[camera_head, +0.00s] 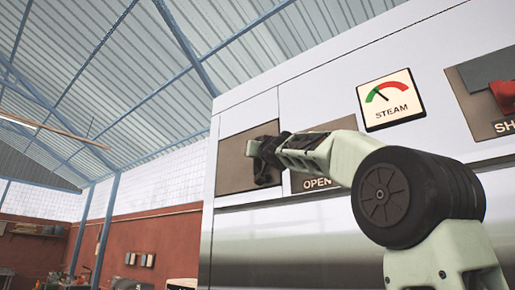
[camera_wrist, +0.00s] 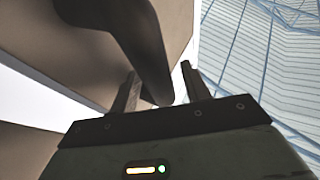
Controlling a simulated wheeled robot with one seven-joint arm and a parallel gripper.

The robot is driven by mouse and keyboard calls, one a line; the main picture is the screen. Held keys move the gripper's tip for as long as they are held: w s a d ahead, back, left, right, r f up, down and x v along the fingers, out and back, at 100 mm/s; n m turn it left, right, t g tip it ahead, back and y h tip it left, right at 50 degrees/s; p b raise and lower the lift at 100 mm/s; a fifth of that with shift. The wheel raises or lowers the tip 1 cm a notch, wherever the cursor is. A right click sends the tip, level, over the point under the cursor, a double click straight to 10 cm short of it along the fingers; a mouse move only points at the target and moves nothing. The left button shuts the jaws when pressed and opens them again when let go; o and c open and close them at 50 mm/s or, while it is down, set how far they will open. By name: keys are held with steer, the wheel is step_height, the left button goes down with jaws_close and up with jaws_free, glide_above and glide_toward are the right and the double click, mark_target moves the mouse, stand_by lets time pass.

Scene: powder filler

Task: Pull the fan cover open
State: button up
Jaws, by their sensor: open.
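My gripper (camera_head: 262,158) is at a brown plate (camera_head: 233,165) at the upper left of the white machine's front in the head view. In the wrist view my gripper (camera_wrist: 158,75) is open, with its two fingers apart. A dark curved handle (camera_wrist: 128,22) comes down from the top, and its lower end lies between the fingers or just in front of them. I cannot tell whether they touch. The brown plate (camera_wrist: 45,35) is behind the handle. In the head view my gripper hides most of the handle. I cannot make out a separate fan cover.
The machine front (camera_head: 300,235) carries a plate with the word OPEN (camera_head: 316,183), partly behind my arm. A steam gauge (camera_head: 390,99) and a red part (camera_head: 503,95) on another plate are to the right. Open room lies left of the machine.

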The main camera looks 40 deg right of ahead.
jaws_close()
steer(key=shift+a+f+b, duration=0.1)
steer(key=shift+a+b, duration=0.05)
steer(key=shift+b, duration=0.2)
